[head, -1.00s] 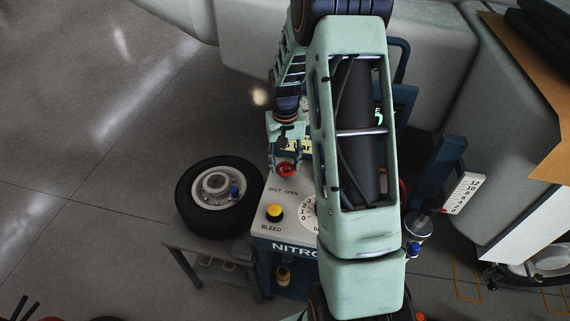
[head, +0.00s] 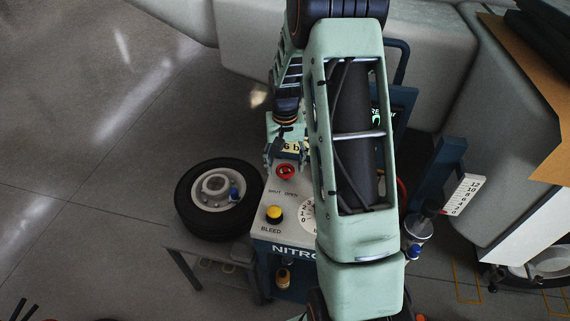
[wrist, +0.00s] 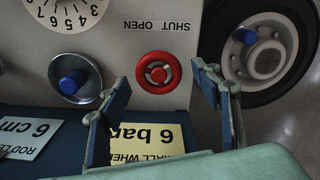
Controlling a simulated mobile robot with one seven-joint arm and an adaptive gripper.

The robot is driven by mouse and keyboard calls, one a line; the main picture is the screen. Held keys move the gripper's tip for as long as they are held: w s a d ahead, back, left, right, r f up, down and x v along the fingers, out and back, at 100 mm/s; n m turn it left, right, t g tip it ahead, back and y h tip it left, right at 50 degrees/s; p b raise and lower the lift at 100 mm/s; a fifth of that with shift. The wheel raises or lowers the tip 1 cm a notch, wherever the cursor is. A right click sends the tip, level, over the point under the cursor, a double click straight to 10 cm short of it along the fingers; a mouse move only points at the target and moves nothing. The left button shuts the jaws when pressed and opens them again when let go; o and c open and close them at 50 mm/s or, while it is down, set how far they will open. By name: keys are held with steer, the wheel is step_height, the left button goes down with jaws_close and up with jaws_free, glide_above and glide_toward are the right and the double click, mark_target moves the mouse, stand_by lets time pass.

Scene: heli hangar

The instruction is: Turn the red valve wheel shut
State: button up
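The red valve wheel (head: 286,171) is small and round and sits on the pale top panel of the nitrogen cart, near the "SHUT OPEN" lettering. In the wrist view the wheel (wrist: 158,72) is fully visible, with the lettering upside down. My gripper (wrist: 161,80) is open, its two fingers spread wide apart, one to each side of the wheel in the picture. In the head view my gripper (head: 284,167) is at the wheel's far edge. Nothing is between the fingers except the view of the wheel and panel; I cannot tell contact.
A yellow bleed button (head: 274,213) and a dial (head: 308,213) are on the cart panel (head: 290,238). A black-tyred wheel (head: 187,212) lies on a low stand at left. A blue knob (wrist: 73,82) and yellow card (wrist: 150,139) are near my fingers.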

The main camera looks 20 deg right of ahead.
mark_target(285, 167)
step_height(285, 167, up, 12)
stand_by(0.6)
stand_by(0.4)
